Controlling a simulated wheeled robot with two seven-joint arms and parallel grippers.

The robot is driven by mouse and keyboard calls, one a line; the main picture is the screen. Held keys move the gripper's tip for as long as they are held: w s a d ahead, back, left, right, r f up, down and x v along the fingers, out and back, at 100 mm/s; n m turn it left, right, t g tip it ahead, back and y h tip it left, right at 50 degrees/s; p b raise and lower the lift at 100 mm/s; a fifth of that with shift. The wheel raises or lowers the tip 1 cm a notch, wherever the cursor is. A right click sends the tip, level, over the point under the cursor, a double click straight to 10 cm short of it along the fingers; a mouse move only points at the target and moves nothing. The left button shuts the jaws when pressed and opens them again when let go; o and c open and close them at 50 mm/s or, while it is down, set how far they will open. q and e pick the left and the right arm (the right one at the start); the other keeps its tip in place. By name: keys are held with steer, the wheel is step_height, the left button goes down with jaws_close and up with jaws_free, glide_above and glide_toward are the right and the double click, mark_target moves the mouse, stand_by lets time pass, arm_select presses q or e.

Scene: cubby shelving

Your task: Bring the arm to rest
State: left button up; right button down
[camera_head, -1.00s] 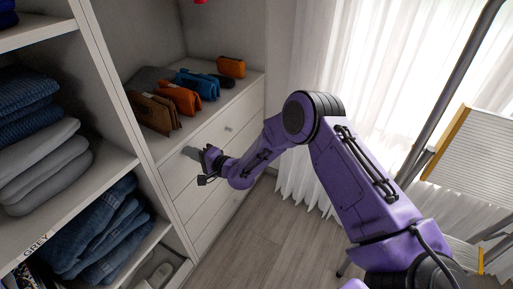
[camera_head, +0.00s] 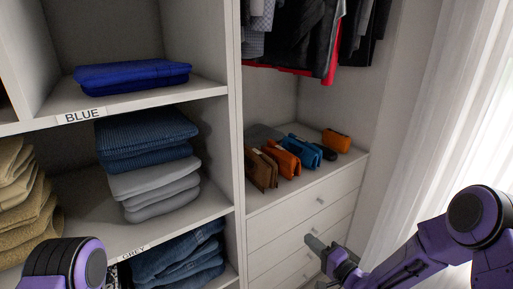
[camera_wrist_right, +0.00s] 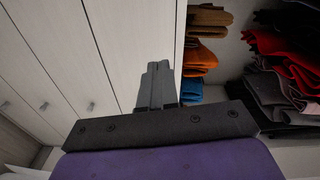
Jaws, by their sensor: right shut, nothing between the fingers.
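My purple right arm reaches in from the lower right in the head view. Its right gripper (camera_head: 312,242) is shut and empty, in front of the white drawers (camera_head: 290,222). In the right wrist view the two grey fingers of the right gripper (camera_wrist_right: 157,68) lie together with nothing between them. I cannot tell whether the fingertips touch the drawer front. Part of my left arm shows at the lower left of the head view, but its gripper is out of view.
Several pouches, such as an orange one (camera_head: 283,158), stand on the drawer top. A blue folded garment (camera_head: 132,76), grey clothes (camera_head: 152,180) and jeans (camera_head: 180,258) fill the cubbies. Dark clothes (camera_head: 300,32) hang above. A white curtain (camera_head: 450,120) is at the right.

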steer(key=s+d+f+n+g+h+p, duration=0.1)
steer(key=s+d+f+g+h+p, duration=0.2)
steer(key=s+f, duration=0.35)
steer(key=s+d+f+n+g+h+p, duration=0.1)
steer(key=s+d+f+g+h, duration=0.15)
steer(key=s+f+h, duration=0.4)
steer(key=s+d+n+g+h+p, duration=0.1)
steer(key=s+g+p, duration=0.1)
steer(key=s, duration=0.9)
steer(key=s+d+r+n+g+h+p, duration=0.1)
steer(key=s+g, duration=0.4)
steer(key=s, duration=0.7)
steer(key=shift+d+p, duration=0.55)
steer(key=shift+p, duration=0.2)
